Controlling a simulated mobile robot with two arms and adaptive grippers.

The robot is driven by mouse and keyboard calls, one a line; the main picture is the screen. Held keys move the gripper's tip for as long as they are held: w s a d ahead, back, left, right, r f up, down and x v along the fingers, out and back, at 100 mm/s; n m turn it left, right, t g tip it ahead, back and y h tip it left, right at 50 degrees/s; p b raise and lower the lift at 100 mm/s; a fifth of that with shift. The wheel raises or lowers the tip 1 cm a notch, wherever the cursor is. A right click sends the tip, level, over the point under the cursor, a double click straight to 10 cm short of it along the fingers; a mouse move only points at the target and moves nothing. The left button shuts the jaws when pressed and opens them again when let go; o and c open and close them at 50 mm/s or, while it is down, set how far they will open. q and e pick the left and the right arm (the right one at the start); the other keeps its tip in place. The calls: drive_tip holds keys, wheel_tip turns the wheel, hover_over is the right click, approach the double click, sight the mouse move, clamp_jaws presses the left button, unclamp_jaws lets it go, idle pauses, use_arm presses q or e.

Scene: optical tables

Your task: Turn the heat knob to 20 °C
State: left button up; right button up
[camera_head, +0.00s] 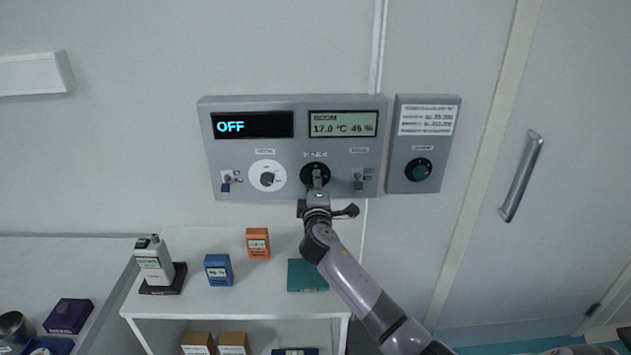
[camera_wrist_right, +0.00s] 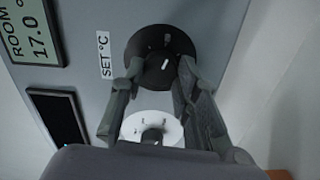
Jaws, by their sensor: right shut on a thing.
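The heat knob (camera_wrist_right: 165,65) is a black round dial beside the "SET °C" label in the right wrist view. In the head view the black dial (camera_head: 309,167) sits on the grey wall panel (camera_head: 287,101), mostly behind my gripper. My right gripper (camera_head: 317,180) reaches up to it; in the wrist view its two fingers (camera_wrist_right: 158,75) are shut on the knob's grip, one on each side. A white mark shows on the knob; the temperature it points to is not readable. The left display (camera_head: 252,125) reads OFF. The room display (camera_head: 343,123) reads 17.0 °C and 45 or 46 %. My left gripper is not in view.
A white dial (camera_head: 268,176) and toggle switches (camera_head: 228,181) (camera_head: 359,180) flank the knob. Below, a white table (camera_head: 235,301) holds a bottle (camera_head: 154,260) and small boxes. A door handle (camera_head: 521,176) is farther right.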

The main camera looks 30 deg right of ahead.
drive_tip(key=shift+n, duration=0.7)
drive_tip(key=shift+f+p, duration=0.1)
drive_tip(key=shift+p, duration=0.2)
drive_tip(key=o, duration=1.2)
drive_tip(key=v, duration=1.2)
